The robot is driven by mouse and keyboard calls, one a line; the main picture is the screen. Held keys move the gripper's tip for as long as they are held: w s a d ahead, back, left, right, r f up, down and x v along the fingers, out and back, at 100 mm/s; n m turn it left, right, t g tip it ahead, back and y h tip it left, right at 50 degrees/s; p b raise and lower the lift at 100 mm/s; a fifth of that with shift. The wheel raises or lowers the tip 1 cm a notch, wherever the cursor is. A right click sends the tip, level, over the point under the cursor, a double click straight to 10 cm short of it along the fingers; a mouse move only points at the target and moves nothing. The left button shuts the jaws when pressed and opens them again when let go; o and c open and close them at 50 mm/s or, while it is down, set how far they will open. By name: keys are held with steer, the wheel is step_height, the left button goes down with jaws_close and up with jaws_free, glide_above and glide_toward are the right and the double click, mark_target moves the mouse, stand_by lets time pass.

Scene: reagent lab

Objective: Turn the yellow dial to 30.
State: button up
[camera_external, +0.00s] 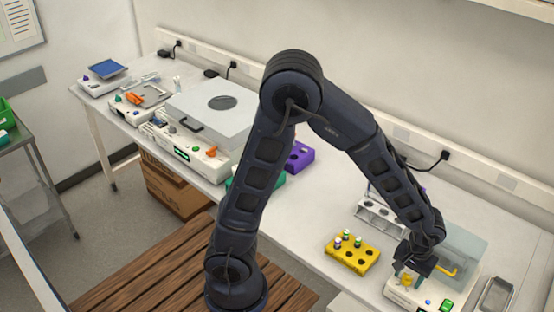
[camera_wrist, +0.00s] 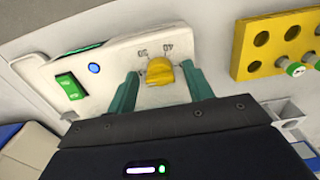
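The yellow dial (camera_wrist: 160,74) is on the white front panel of a device (camera_external: 425,297), and it also shows small in the external view (camera_external: 407,281). My gripper (camera_wrist: 159,69) points at the panel, with one teal finger on each side of the dial. A gap shows between the left finger and the dial; the right finger is very near it, and I cannot tell if it touches. In the external view my gripper (camera_external: 411,264) is over the dial.
A green switch (camera_wrist: 70,86) and a blue button (camera_wrist: 94,68) sit left of the dial in the wrist view. A yellow rack (camera_external: 352,257) with a few vials stands beside the device.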

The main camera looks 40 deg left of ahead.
steer(key=c, duration=0.9)
steer(key=shift+m, duration=0.3)
steer(key=m, duration=0.3)
steer(key=shift+m, duration=2.5)
steer(key=o, duration=1)
steer(key=shift+r, duration=0.1)
